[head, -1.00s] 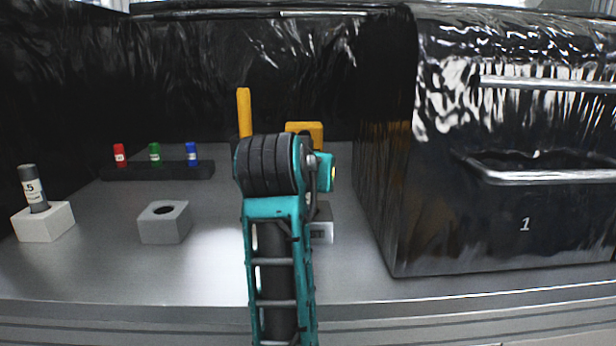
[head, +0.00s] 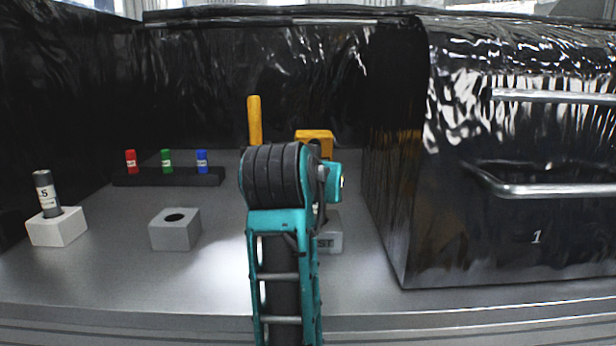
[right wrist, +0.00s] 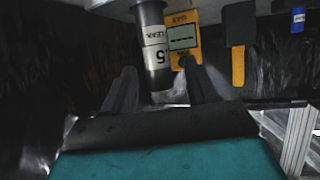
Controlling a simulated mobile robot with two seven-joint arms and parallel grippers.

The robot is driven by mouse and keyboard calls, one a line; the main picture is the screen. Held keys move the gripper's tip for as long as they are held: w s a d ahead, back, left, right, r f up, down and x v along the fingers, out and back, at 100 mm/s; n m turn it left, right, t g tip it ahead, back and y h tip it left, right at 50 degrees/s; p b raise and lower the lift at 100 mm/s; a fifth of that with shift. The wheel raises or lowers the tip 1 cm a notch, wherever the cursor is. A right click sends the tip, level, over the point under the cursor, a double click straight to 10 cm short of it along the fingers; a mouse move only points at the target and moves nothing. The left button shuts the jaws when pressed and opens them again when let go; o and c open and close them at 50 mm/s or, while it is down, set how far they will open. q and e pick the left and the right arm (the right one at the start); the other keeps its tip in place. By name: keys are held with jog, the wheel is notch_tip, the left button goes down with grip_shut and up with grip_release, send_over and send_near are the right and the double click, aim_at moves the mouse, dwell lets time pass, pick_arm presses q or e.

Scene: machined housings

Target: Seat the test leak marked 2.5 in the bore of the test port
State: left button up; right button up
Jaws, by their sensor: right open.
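A dark cylindrical leak (right wrist: 151,25) with a white label reading "LEAK" and a 5 shows in the right wrist view; the rest of its marking is not legible. It stands out of a pale block (right wrist: 107,2) at the top edge. My open right gripper (right wrist: 158,75) has one finger on either side of it in the picture; I cannot tell whether they touch it. Another dark leak (head: 46,190), labelled with a 5 or S, stands in a white block (head: 58,228) at left. A grey block (head: 174,234) has an empty round bore. My left gripper is out of view.
A black rack (head: 168,180) holds red, green and blue vials. A yellow gauge (right wrist: 185,42) and a yellow-handled tool (right wrist: 238,62) are close to my right gripper. My arm partly hides a block lettered "ST" (head: 328,240). A large black box (head: 500,240) bounds the right side.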

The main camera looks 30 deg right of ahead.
pick_arm(q)
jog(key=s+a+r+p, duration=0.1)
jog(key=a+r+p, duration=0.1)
jog(key=p, duration=0.2)
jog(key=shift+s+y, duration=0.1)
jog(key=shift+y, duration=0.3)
pick_arm(e)
jog(key=v, duration=1)
jog(key=shift+s+a+r, duration=0.15)
jog(key=shift+s+r, duration=0.05)
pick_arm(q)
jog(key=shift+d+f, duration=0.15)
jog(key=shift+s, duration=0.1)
pick_arm(e)
jog(key=shift+a, duration=0.1)
